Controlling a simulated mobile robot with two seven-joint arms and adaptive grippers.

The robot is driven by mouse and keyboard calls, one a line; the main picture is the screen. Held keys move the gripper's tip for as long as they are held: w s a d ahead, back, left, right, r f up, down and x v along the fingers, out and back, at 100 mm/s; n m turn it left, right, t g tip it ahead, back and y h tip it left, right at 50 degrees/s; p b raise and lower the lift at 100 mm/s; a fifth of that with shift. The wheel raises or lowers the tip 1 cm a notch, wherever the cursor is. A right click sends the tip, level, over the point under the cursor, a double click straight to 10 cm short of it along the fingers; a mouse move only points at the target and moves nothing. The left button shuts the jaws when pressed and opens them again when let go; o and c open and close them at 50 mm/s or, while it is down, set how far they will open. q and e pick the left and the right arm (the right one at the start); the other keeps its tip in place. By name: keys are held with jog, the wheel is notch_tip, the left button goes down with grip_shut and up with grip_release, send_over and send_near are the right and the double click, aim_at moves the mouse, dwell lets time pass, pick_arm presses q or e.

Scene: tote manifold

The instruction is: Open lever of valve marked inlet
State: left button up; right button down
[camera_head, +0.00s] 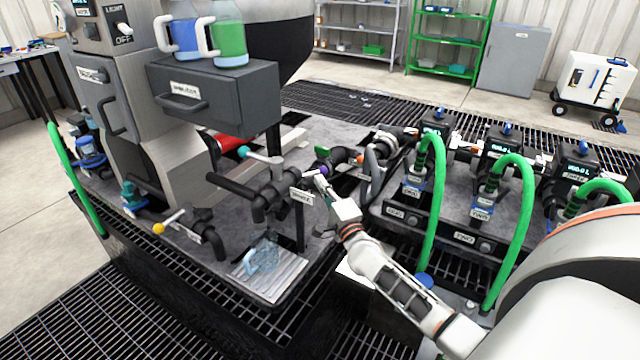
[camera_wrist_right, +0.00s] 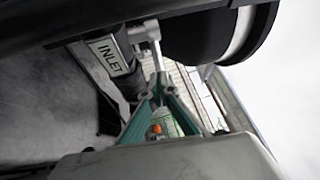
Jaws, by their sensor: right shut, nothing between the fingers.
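A sign reading INLET (camera_wrist_right: 108,52) shows in the right wrist view, just left of my right gripper. A small white sign (camera_head: 302,195) stands on a post by the dark pipes in the head view; its lettering is too small to read. A purple-tipped lever (camera_head: 321,170) sits just beside it. My right gripper (camera_head: 322,184) is shut and empty, close to this lever and sign. In the wrist view its teal fingers (camera_wrist_right: 157,82) meet just below a pale bar (camera_wrist_right: 145,32), perhaps the lever. I cannot tell whether they touch. My left gripper is not in view.
A teal-tipped lever (camera_head: 262,158) and a yellow-knobbed lever (camera_head: 168,222) sit on nearby pipes. A grey drawer box (camera_head: 225,95) overhangs the bench. Green hoses (camera_head: 428,220) arch over the pump units at right.

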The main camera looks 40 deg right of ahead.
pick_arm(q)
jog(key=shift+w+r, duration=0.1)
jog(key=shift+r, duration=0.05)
pick_arm(e)
jog(key=shift+w, duration=0.3)
pick_arm(q)
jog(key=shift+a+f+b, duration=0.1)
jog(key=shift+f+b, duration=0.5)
jog(key=shift+b, duration=0.2)
pick_arm(e)
jog(key=shift+w+d+n+y, duration=0.2)
jog(key=shift+n+y, duration=0.2)
jog(key=shift+y, duration=0.3)
